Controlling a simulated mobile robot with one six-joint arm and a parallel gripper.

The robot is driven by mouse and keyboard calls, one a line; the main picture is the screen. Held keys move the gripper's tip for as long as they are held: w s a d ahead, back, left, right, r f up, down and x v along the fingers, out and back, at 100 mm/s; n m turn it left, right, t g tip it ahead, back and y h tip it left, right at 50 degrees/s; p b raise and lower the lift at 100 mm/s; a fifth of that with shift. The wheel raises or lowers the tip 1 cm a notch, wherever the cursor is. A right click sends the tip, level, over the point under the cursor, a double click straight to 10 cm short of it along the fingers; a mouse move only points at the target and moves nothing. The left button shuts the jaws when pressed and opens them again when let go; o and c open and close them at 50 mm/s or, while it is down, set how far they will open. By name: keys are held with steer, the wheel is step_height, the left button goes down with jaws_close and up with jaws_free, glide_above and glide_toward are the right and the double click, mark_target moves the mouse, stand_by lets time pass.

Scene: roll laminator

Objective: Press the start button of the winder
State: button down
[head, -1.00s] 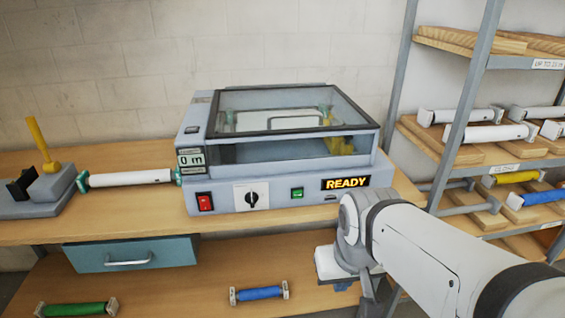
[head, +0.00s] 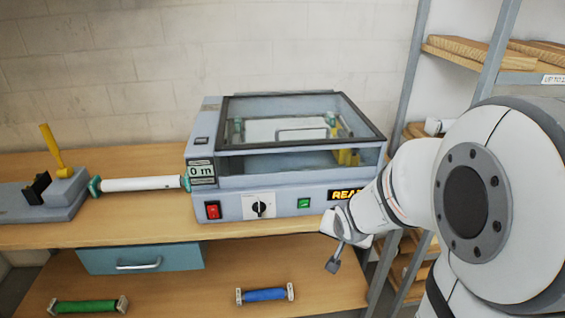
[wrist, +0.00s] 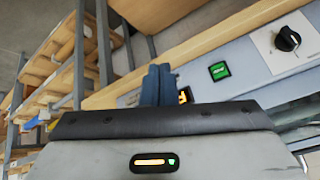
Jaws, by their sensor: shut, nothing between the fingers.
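The winder (head: 285,165) is a light blue-grey machine with a clear lid, standing on the wooden bench. In the wrist view, the green button (wrist: 219,71) shows to the right of my shut fingers (wrist: 157,84).
A red switch (head: 213,210) is at the panel's left end. A white roll (head: 138,184) runs from the winder to a stand with a yellow lever (head: 52,149). Shelving (head: 490,60) stands at the right. Green and blue rolls lie on the lower shelf.

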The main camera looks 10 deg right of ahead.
mark_target(304, 204)
steer(key=w+a+f+m+t+y+p, duration=0.2)
steer(key=w+a+f+m+y+p, duration=0.2)
steer(key=w+f+m+y, duration=0.1)
steer(key=shift+w+a+f+t, duration=0.25)
steer(key=shift+w+f+t, duration=0.05)
steer(key=shift+w, duration=0.45)
steer(key=shift+w, duration=0.1)
steer(key=shift+w+p, duration=1)
steer(key=shift+w, duration=3.3)
